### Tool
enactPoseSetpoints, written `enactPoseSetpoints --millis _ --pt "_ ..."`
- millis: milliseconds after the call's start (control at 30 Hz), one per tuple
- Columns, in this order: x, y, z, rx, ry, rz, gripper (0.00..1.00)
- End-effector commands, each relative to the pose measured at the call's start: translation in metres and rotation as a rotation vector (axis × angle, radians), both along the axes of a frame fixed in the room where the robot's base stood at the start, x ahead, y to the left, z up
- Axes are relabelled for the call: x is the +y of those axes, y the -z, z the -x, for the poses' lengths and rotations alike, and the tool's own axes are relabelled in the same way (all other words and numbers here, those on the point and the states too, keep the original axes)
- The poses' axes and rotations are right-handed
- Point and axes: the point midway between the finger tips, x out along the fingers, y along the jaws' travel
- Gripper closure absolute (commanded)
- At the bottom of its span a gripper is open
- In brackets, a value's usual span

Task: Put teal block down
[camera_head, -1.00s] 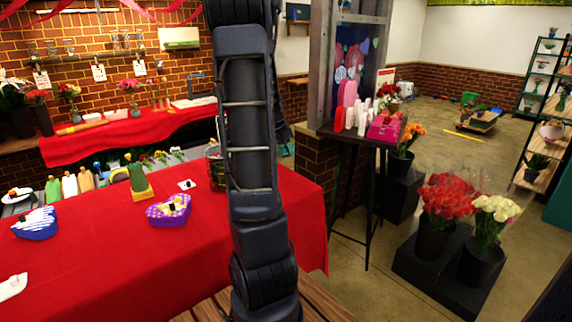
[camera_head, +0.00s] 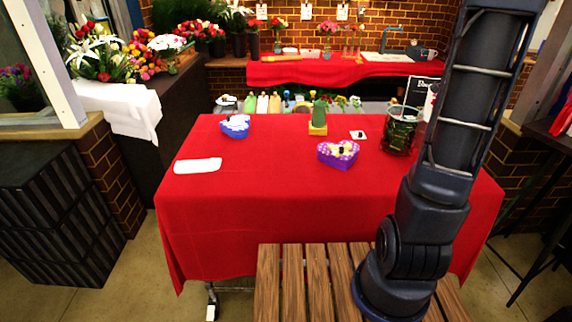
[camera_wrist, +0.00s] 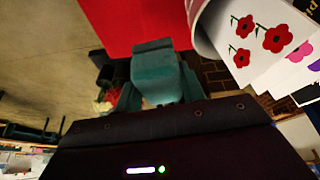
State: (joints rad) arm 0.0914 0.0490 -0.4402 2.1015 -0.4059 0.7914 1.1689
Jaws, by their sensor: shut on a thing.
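In the wrist view my gripper (camera_wrist: 158,92) is shut on a teal block (camera_wrist: 157,70). The block is held off the floor, and the edge of a red cloth shows above it in the picture. The head view does not show my gripper or the block; my arm rises out of the top right of that view. The red-covered table (camera_head: 260,205) stands in front of me. A white container (camera_wrist: 255,45) with red flower prints is close to the block's right in the wrist view.
On the table are a blue heart box (camera_head: 235,127), a purple heart box (camera_head: 338,156), a green item on a yellow base (camera_head: 318,118), a small card (camera_head: 358,134), a white flat piece (camera_head: 198,166) and a dark basket-like container (camera_head: 401,133). The table's front middle is clear. A slatted wooden surface (camera_head: 318,285) is nearest me.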

Motion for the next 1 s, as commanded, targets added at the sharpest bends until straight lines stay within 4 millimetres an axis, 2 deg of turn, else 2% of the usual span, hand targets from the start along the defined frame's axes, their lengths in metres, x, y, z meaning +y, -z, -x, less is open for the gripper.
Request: enactPoseSetpoints --millis 33,200,500,767,1000 --pt "0.018 0.000 -0.013 -0.001 -0.045 0.000 0.83" --pt "0.077 0.000 -0.047 -0.001 -0.186 -0.002 0.83" --pt "0.189 0.000 -0.090 0.000 -0.430 -0.003 0.83" --pt "0.291 0.000 -0.107 0.001 -0.645 -0.004 0.83" --pt "0.387 -0.001 -0.106 0.000 -0.843 -0.003 0.83"
